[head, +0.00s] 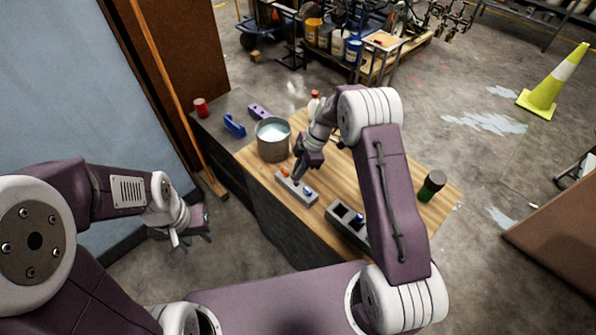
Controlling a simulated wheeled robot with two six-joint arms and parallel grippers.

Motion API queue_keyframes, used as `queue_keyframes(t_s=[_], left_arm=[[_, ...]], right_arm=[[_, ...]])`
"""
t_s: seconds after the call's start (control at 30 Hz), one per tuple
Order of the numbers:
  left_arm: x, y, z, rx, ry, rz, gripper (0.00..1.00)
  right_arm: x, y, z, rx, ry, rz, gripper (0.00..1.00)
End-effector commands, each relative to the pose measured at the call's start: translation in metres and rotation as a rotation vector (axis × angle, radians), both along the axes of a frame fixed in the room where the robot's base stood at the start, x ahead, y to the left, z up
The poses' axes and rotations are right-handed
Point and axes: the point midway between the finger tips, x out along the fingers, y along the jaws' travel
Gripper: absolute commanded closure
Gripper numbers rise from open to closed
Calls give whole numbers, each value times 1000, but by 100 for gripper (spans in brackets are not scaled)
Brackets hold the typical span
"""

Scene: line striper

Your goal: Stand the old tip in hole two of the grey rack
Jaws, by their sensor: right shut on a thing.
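The grey rack (314,202) lies on the wooden bench top, near its front left edge. An orange piece (285,172) is at its far end and a blue piece (308,191) is toward its near end. My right gripper (298,176) points down over the rack between these two pieces. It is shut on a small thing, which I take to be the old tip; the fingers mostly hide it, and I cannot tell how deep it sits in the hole. My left gripper (192,238) hangs off the bench over the floor, away from the rack; its jaw opening is unclear.
A metal pot (272,141) stands behind the rack. A dark block with square openings (343,222) lies nearer, partly behind my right arm. A blue tool (234,126), purple bar (258,111) and red can (201,107) are far left.

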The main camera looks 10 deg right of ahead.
Motion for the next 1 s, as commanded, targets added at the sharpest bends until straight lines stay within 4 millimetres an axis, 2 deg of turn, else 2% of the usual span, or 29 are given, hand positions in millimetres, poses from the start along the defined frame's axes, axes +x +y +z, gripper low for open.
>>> queue_keyframes(t_s=[1.0], left_arm=[[0,0,-9,0,0,0,64]], right_arm=[[0,0,-9,0,0,0,100]])
